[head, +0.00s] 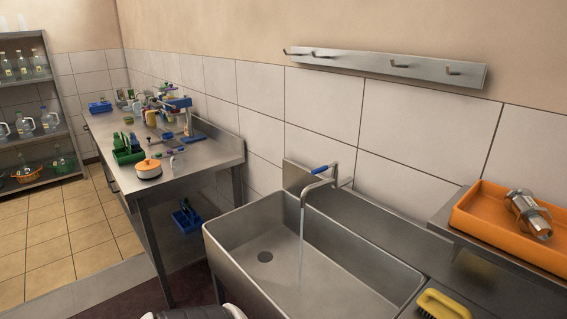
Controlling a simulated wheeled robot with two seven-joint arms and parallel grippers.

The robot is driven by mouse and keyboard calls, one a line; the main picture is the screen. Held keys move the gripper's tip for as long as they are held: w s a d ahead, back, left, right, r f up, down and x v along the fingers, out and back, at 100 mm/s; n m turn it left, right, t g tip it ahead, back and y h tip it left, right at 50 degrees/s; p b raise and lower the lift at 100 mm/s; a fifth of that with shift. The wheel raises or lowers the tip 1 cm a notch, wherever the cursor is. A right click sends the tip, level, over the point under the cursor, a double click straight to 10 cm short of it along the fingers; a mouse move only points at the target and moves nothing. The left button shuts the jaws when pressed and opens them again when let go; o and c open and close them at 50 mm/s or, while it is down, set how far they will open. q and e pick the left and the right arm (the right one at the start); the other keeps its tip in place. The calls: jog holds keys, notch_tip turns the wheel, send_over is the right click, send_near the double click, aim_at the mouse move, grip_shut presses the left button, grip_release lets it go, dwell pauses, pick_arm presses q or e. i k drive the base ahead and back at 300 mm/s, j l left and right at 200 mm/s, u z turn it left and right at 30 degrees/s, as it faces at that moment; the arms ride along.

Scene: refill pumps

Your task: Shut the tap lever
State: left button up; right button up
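The tap (335,181) rises behind the sink on the right side of the room, and its spout bends down over the basin. Its lever has a blue handle (320,169) on top of the spout. A thin stream of water (302,240) runs from the spout into the steel sink (232,262). Neither of my grippers shows. Only a dark and grey rounded part shows at the bottom edge, and I cannot tell which part it is.
An orange tray (472,216) with a metal fitting (528,213) stands on a raised shelf at right. A yellow brush (442,304) lies below it. A hook rail (385,66) is above. A cluttered steel table (222,153) stands left of the sink. The space above the basin is clear.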

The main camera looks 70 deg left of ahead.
aim_at(335, 165)
jog(key=u, duration=1.8)
